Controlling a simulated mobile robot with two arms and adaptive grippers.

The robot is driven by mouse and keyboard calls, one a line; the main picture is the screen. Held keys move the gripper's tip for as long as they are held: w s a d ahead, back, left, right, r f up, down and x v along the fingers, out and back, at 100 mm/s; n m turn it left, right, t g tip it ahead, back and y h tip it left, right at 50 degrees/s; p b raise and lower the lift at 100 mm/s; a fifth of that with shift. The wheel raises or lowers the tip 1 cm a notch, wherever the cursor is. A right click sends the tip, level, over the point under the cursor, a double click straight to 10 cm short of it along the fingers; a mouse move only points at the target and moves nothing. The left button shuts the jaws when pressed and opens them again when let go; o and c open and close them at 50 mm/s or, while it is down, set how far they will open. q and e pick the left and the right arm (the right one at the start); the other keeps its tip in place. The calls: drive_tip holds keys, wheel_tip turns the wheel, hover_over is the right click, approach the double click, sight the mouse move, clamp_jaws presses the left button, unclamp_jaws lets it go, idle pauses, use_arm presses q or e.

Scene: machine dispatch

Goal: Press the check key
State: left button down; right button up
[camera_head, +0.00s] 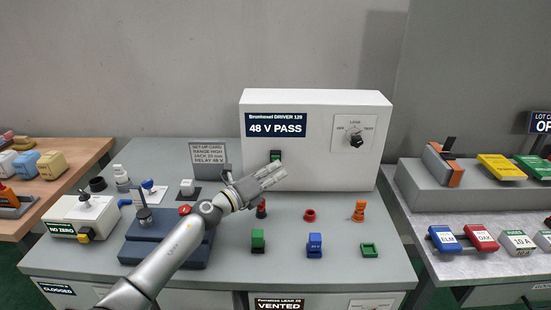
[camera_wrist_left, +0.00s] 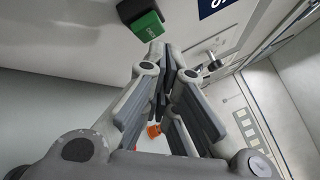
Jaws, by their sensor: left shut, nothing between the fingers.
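The green key (camera_head: 275,156) is on the front face of a white box (camera_head: 310,165), on a dark mount, below a display (camera_head: 276,125) reading "48 V PASS". It shows large at the top of the left wrist view (camera_wrist_left: 148,24), its lettering too blurred to read surely. My left gripper (camera_head: 280,176) is shut and empty, just below and right of the key in the head view. In the left wrist view the fingertips (camera_wrist_left: 164,50) lie right below the key; I cannot tell the exact gap. My right gripper is not in view.
A selector knob (camera_head: 355,139) sits on the box's right side. Red, orange, green and blue parts, including a blue block (camera_head: 314,245), stand on the grey table (camera_head: 215,285). A set-up card (camera_head: 209,155) stands left of the box. Side tables flank it.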

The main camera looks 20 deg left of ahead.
use_arm(q)
drive_tip(key=shift+s, duration=0.2)
drive_tip(key=s+p, duration=0.1)
drive_tip(key=s, duration=0.1)
drive_tip(key=s+d+p, duration=0.1)
drive_tip(key=s+p, duration=0.1)
drive_tip(key=shift+s+d, duration=0.2)
drive_tip(key=shift+s, duration=0.2)
idle(0.7)
